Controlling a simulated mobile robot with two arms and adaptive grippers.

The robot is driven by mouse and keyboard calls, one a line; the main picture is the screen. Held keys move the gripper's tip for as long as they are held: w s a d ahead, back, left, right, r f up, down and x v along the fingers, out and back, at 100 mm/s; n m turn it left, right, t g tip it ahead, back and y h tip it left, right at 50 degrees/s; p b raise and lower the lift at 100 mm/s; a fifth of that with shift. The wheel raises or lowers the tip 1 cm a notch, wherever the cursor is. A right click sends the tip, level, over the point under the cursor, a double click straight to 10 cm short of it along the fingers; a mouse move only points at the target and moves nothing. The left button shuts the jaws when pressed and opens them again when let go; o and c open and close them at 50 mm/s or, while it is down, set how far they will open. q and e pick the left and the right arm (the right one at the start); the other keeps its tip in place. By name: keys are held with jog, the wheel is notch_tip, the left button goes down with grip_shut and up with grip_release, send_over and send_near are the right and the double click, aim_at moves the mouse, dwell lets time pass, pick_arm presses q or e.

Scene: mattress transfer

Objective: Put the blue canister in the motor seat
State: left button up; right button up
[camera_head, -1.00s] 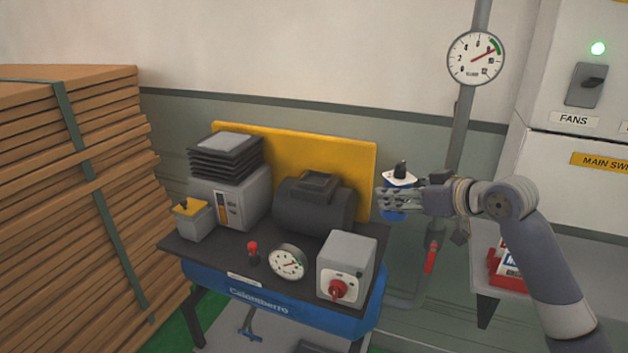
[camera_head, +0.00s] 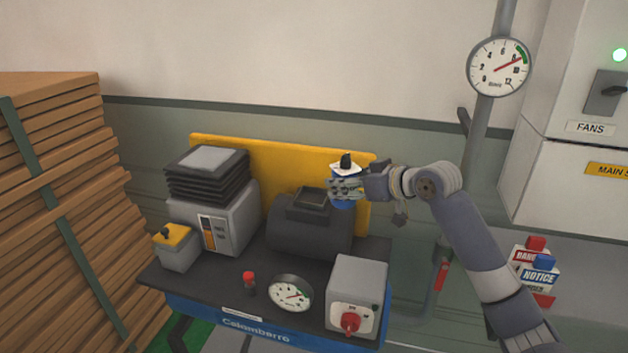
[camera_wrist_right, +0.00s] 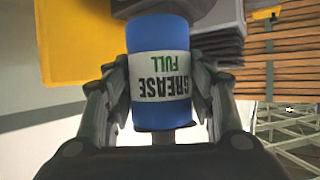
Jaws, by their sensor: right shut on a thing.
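The blue canister (camera_head: 344,196) has a white top with a black knob. It also shows in the right wrist view (camera_wrist_right: 158,38), with a white label reading GREASE FULL. My right gripper (camera_head: 345,188) is shut on it, with fingers on both sides, and holds it in the air just right of and above the black motor. The motor (camera_head: 308,232) lies on the blue machine's dark top and has a raised square seat (camera_head: 311,197) on its upper side. The canister is apart from the seat in the head view. My left gripper is not in view.
A yellow panel (camera_head: 275,163) stands behind the motor. A grey box with stacked black plates (camera_head: 222,212) is to the left, and a grey switch box (camera_head: 358,283) and gauge (camera_head: 290,293) are in front. A pipe with a gauge (camera_head: 498,68) rises at right.

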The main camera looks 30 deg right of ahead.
jog(key=w, duration=0.2)
jog(key=w+p, duration=0.1)
jog(key=w, duration=0.1)
jog(key=w+a+p, duration=0.1)
jog(key=w, duration=0.2)
jog(key=shift+a+f, duration=0.1)
jog(key=shift+f, duration=0.05)
jog(key=w, duration=0.2)
jog(key=w+p, duration=0.1)
jog(key=w, duration=0.1)
jog(key=shift+a+f, duration=0.3)
jog(key=shift+f, duration=0.05)
notch_tip(320, 180, down, 3)
jog(key=shift+f+p, duration=0.15)
jog(key=shift+p, duration=0.6)
jog(key=shift+f, duration=0.3)
jog(key=o, duration=1.3)
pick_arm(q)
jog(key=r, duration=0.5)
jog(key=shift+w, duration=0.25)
